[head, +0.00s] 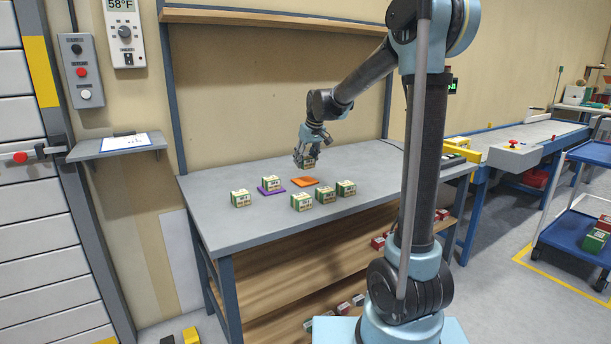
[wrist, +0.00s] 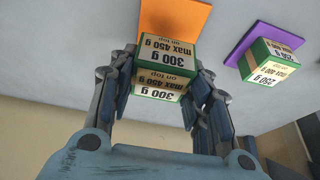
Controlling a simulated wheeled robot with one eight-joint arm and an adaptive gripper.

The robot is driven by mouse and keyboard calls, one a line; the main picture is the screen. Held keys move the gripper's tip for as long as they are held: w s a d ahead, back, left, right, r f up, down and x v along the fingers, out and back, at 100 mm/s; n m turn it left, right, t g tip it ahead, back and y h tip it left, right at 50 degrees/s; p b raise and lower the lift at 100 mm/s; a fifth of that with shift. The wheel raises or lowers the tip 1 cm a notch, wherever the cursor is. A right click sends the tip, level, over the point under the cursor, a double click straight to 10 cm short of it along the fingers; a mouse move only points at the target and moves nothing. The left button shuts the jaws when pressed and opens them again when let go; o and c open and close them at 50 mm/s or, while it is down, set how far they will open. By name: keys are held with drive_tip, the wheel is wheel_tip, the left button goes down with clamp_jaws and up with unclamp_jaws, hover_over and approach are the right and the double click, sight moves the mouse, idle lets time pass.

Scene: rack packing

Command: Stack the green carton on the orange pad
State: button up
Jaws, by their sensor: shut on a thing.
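My gripper (head: 306,153) points down over the table and is shut on a green and cream carton (head: 308,163). In the wrist view the fingers press on both sides of this carton (wrist: 165,66), labelled "300 g" and "max 450 g on top". It is held above the table, close over the orange pad (head: 304,182), with a gap below it. The orange pad (wrist: 180,14) shows bare in the wrist view, partly covered by the carton.
A purple pad (head: 262,190) left of the orange one bears another green carton (head: 271,182), labelled "250 g". More green cartons stand at the front of the grey table (head: 240,225): one at left (head: 240,198), several at right (head: 325,193). A shelf (head: 270,20) runs above the back.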

sight(305, 180)
drive_tip(key=shift+s+a+f, duration=0.1)
drive_tip(key=shift+f, duration=1.3)
drive_tip(key=shift+a+f, duration=0.1)
drive_tip(key=shift+f, duration=1.25)
drive_tip(key=o, duration=1.3)
